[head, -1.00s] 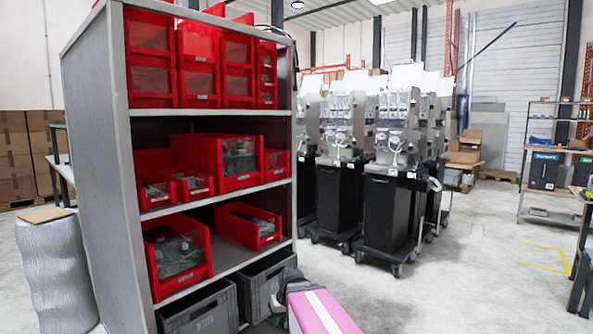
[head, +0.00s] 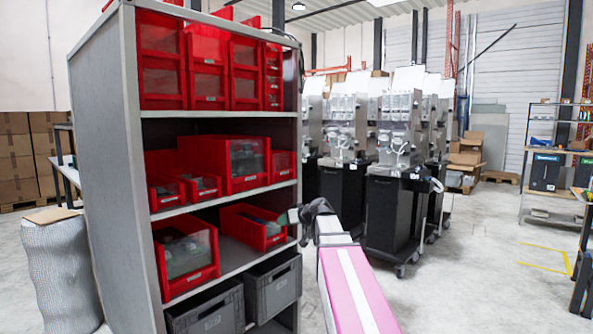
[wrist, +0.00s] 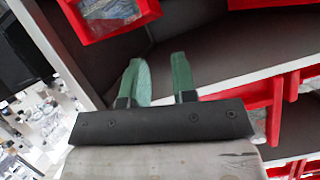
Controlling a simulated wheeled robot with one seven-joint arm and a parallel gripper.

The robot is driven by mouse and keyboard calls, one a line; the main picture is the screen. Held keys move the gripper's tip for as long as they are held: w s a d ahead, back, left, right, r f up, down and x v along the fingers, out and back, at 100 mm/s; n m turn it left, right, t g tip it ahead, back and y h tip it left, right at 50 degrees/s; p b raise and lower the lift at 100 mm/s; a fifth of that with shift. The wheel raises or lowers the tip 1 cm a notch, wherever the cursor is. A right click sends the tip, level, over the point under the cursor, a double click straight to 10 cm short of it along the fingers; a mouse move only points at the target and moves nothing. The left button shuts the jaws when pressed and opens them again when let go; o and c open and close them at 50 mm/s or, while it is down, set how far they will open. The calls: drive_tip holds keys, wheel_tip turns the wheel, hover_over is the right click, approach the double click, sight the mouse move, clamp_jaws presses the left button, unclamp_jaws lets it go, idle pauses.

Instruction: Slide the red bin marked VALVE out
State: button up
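Red bins stand on the grey shelf unit, and their small labels are too small to read, so I cannot tell which is marked VALVE. On the lower shelf are a large bin (head: 186,255) at left and a smaller bin (head: 251,225) at right. The middle shelf holds a wide bin (head: 226,163) and smaller ones. My gripper (head: 292,215) is at the shelf's right front, beside the smaller lower bin. In the wrist view, the green fingers of my gripper (wrist: 160,78) are apart with nothing between them. A red bin (wrist: 110,22) shows beyond them, upper left.
Grey crates (head: 272,287) fill the bottom level below the lower shelf. More red bins (head: 207,70) stand on top. The shelf's right upright is close to my gripper. Dispenser machines (head: 395,180) stand behind at right. Open floor lies at right.

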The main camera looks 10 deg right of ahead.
sight(274, 165)
drive_tip(key=w+d+r+n+t+y, duration=0.1)
drive_tip(key=d+r+t, duration=0.1)
drive_tip(key=r, duration=0.7)
drive_tip(key=w+d+r+n+t+y, duration=0.1)
drive_tip(key=w+d+r+t, duration=0.1)
drive_tip(key=r, duration=0.8)
drive_tip(key=shift+d+r, duration=0.2)
drive_tip(key=shift+d, duration=0.2)
drive_tip(key=shift+w, duration=0.1)
drive_tip(key=x, duration=1)
drive_tip(key=shift+w+a+r, duration=0.1)
drive_tip(key=shift+w+a, duration=0.15)
clamp_jaws()
